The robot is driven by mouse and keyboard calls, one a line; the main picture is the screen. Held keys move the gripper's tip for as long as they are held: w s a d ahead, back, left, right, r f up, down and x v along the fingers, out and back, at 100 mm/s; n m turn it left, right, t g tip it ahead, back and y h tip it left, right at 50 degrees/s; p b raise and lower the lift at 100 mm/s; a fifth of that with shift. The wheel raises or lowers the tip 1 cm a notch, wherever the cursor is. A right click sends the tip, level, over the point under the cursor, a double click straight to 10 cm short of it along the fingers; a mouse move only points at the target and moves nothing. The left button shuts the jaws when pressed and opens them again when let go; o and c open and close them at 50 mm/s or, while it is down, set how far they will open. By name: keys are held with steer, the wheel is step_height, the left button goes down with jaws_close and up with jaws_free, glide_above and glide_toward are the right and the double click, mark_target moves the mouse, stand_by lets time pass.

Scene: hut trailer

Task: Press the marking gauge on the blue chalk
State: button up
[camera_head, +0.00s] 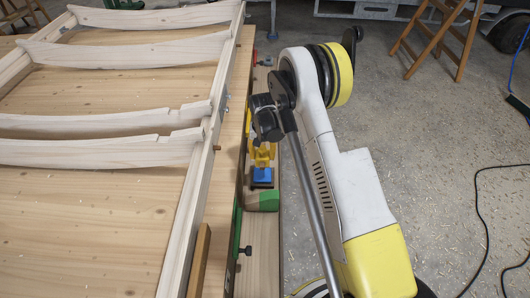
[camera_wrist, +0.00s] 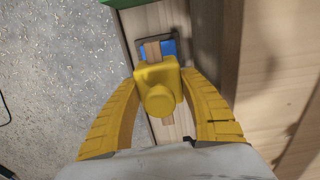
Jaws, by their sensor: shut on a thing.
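The marking gauge (camera_wrist: 158,99) has a yellow head with a round knob and a wooden stem. In the wrist view my gripper (camera_wrist: 160,82) has its two yellow fingers closed on the sides of the head. The blue chalk (camera_wrist: 171,46) is a blue block with dark edges, just beyond the head and partly covered by the gauge's wooden stem. In the head view the blue chalk (camera_head: 262,175) sits on the narrow wooden ledge, right below the yellow gripper and gauge. I cannot tell whether the gauge touches the chalk.
A green-topped wooden block (camera_head: 267,200) stands close in front of the chalk on the ledge (camera_head: 257,250). The workbench (camera_head: 110,205) with a pale wooden frame borders the ledge on the left. Green clamps (camera_head: 236,235) hang at its edge. Concrete floor lies to the right.

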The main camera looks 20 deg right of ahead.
steer(key=shift+f+b, duration=1.45)
steer(key=shift+f, duration=1.95)
steer(key=shift+f, duration=0.55)
steer(key=shift+r+p, duration=1.5)
steer(key=shift+r, duration=2)
